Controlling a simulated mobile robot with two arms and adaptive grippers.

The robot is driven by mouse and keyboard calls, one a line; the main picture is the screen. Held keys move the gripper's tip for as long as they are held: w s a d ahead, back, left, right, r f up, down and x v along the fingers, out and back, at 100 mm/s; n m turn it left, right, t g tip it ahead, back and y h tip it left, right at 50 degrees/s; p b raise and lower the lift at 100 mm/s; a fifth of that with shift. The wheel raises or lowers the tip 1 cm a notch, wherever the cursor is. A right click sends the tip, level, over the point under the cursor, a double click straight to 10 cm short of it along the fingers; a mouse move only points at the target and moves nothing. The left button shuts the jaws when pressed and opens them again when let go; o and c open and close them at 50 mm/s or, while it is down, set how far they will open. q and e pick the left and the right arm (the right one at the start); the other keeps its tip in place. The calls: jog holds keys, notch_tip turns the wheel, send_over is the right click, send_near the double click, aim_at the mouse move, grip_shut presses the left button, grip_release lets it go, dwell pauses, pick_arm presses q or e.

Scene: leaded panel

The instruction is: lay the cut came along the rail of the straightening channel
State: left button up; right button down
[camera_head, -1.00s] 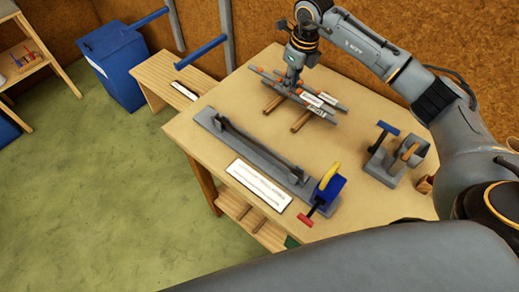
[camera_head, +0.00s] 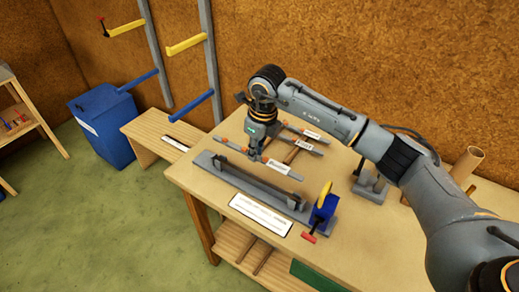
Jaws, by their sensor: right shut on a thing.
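My right gripper (camera_head: 256,152) points down over the table, shut on a grey came (camera_head: 290,172) with a white label. The came's left end is partly hidden by the gripper. It is held just behind the straightening channel (camera_head: 205,160), seemingly above the table. The channel is a long grey base with a raised dark rail (camera_head: 255,180), and a blue clamp (camera_head: 323,210) with a yellow lever stands at its right end. The rail looks empty. Other labelled cames (camera_head: 312,134) lie on wooden bearers (camera_head: 292,153) behind. My left gripper is not in view.
A white label card (camera_head: 260,215) lies in front of the channel on the table (camera_head: 185,172). A grey device (camera_head: 370,185) stands at the right, partly behind my arm. A blue bin (camera_head: 100,125) and wall racks with yellow and blue arms (camera_head: 187,44) are at the left.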

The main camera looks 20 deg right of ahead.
aim_at(255, 178)
jog(key=shift+s+b, duration=0.1)
jog(key=shift+b, duration=0.25)
notch_tip(255, 178, down, 4)
jog(key=b, duration=0.3)
notch_tip(255, 178, down, 2)
jog(key=shift+f+b, duration=0.2)
jog(key=shift+b, duration=0.75)
jog(key=shift+f+b, duration=0.75)
jog(key=shift+f, duration=0.2)
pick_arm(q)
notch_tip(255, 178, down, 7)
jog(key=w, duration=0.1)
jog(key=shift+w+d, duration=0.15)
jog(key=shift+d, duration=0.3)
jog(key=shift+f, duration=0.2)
pick_arm(e)
jog(key=shift+f, duration=0.25)
